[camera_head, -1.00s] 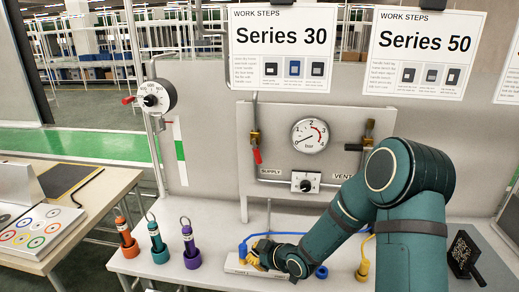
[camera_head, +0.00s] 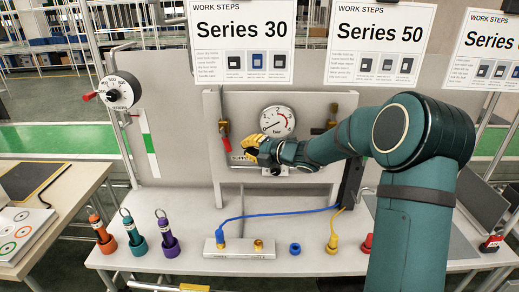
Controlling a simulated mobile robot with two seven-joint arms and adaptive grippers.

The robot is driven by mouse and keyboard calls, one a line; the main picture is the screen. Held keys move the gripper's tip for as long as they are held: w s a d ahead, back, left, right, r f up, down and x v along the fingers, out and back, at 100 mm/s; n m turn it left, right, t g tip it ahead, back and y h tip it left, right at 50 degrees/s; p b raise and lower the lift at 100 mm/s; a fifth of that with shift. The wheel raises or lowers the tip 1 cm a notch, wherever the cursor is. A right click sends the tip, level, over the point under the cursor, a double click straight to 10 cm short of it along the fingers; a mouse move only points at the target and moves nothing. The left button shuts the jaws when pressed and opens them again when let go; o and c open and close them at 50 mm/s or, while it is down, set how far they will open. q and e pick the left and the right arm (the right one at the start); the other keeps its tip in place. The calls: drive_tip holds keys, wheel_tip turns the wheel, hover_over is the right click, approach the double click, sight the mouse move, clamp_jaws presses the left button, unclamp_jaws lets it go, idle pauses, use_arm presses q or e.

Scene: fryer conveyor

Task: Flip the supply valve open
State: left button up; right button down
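The supply valve (camera_head: 223,127) is a brass fitting on a pipe at the left of the grey gauge panel (camera_head: 330,103). Its red lever (camera_head: 227,144) hangs downward. My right gripper (camera_head: 249,147), with yellow fingertips, is just right of the lever and covers part of the SUPPLY label. The gripper is seen from the side, and I cannot tell its finger opening or whether it touches the lever. The pressure gauge (camera_head: 277,121) has its needle near the low end. The vent valve (camera_head: 332,113) is partly hidden behind my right arm.
Below the panel, the bench (camera_head: 215,270) holds a white block (camera_head: 240,249) with brass fittings and a blue hose (camera_head: 275,213). Orange, teal and purple (camera_head: 167,241) tools stand in cups at the left. A selector dial (camera_head: 118,92) is left of the panel.

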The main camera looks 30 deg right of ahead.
sight(226, 144)
drive_tip(key=x, duration=0.7)
drive_tip(key=shift+w+a, duration=0.1)
drive_tip(key=shift+w, duration=0.15)
drive_tip(key=t+b, duration=0.1)
drive_tip(key=b, duration=0.3)
drive_tip(key=a+m+t+y+b, duration=0.1)
drive_tip(key=b, duration=0.3)
drive_tip(key=shift+w+f+m, duration=0.25)
drive_tip(key=shift+f+m, duration=0.05)
drive_tip(key=shift+f, duration=0.05)
